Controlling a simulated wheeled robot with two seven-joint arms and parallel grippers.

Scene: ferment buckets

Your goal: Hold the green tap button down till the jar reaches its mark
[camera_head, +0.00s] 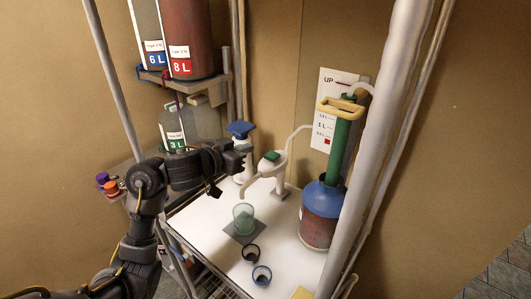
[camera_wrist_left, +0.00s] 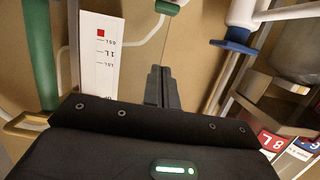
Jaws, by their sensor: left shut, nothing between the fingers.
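The white tap (camera_head: 266,172) has a green button (camera_head: 271,156) on top and stands at the back of the white table. In the left wrist view a green piece that looks like this button (camera_wrist_left: 167,7) shows at the top edge. A greenish clear jar (camera_head: 243,217) stands on a dark square mat (camera_head: 237,237), below and a little left of the spout; its mark and level are too small to read. My left gripper (camera_head: 238,158) is shut and empty, left of the button and apart from it. Its closed fingers (camera_wrist_left: 163,87) also show in the left wrist view. My right gripper is out of view.
A blue-topped white tap (camera_head: 240,130) stands close behind my left gripper. A blue-lidded bucket with a green pump (camera_head: 343,145) stands at right, near a white post. Two small cups (camera_head: 262,275) sit at the front. Labelled tanks (camera_head: 186,40) stand on the left shelves.

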